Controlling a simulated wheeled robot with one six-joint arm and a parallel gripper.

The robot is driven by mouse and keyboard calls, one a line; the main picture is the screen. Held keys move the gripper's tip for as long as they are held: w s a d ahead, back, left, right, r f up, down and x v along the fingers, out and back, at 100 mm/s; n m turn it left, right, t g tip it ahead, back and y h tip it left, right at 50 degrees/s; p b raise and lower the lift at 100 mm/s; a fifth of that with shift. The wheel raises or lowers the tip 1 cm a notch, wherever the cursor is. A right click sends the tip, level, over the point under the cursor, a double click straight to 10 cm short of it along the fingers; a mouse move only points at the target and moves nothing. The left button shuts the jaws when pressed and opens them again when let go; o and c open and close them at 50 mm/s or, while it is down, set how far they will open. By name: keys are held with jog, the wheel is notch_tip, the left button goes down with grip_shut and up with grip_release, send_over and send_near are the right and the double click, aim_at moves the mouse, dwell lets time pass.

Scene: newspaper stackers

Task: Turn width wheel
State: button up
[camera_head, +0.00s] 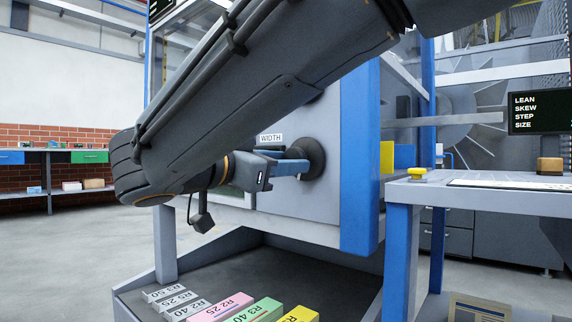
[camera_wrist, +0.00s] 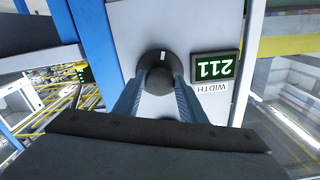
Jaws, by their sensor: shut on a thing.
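The width wheel (camera_head: 312,158) is a dark round knob on the light grey machine panel, beside a WIDTH label (camera_head: 270,137). It also shows in the wrist view (camera_wrist: 157,64), with a short white mark at the picture's top edge of the knob. My gripper (camera_head: 303,167) reaches the wheel from the left in the head view. Its two blue-grey fingers, also in the wrist view (camera_wrist: 160,82), are shut on the wheel's middle from both sides. My arm hides part of the panel.
Labelled blocks in grey, pink (camera_head: 220,307), green and yellow lie in a tray below the panel. A blue post (camera_head: 360,160) stands right of the wheel. A side table (camera_head: 485,195) with a yellow button (camera_head: 417,173) is at the right. Open floor lies left.

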jog(key=shift+m, duration=0.5)
jog(key=o, duration=1)
jog(key=shift+a, duration=0.1)
jog(key=shift+p+v, duration=1.85)
jog(key=shift+v, duration=2)
